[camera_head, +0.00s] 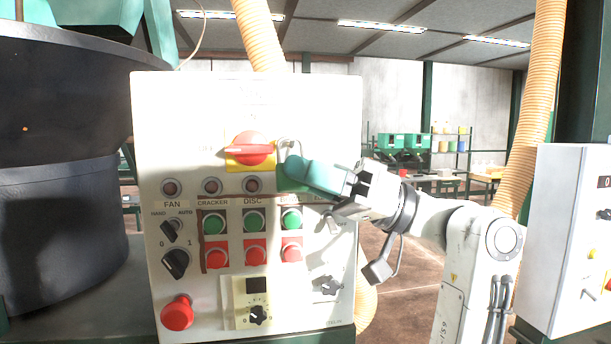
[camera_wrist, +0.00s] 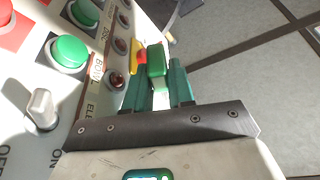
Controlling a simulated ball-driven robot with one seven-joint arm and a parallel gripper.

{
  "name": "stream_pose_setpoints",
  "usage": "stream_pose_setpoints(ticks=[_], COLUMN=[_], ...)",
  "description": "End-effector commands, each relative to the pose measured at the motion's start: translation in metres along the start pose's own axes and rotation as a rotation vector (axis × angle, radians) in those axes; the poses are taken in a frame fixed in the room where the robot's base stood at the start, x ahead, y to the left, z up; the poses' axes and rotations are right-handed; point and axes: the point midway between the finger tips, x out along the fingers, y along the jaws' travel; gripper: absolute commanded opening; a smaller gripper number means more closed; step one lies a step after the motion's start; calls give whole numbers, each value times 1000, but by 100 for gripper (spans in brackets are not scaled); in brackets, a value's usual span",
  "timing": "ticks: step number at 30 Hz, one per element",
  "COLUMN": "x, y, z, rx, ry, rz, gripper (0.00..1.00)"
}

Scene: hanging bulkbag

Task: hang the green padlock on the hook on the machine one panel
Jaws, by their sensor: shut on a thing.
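The machine one panel (camera_head: 345,105) is the pale control box that faces me in the head view. The green padlock (camera_head: 289,178) is at its upper right, with its grey shackle (camera_head: 288,147) pointing up, just right of the red rotary switch. My gripper (camera_head: 304,174) reaches in from the right and is shut on the padlock body. In the wrist view the padlock (camera_wrist: 156,62) shows between the teal fingers (camera_wrist: 158,85). I cannot make out the hook, nor whether the shackle is around it or only in front of the panel.
The red switch on its yellow plate (camera_head: 238,160) is close to the padlock's left. Indicator lamps and green and red buttons (camera_head: 252,252) lie below. A large dark vessel (camera_head: 55,200) stands left of the panel. Another white control box (camera_head: 560,240) stands at the right.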

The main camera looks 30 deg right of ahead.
Motion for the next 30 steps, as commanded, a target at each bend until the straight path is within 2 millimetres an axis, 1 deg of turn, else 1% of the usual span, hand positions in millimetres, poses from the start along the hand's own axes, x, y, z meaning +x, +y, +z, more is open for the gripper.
stream_pose_setpoints(ticks=[9,10,18,19,26,29,30], x=[0,0,0,0,-2,-9,-15], y=[0,0,0,0,0,2,2], z=[0,0,0,0,0,1,1], rx=[0,0,0,0,0,0,0], ry=[0,0,0,0,0,1,2], rz=[0,0,0,0,1,3,4], gripper=[0,25,51,53,53,53,53])
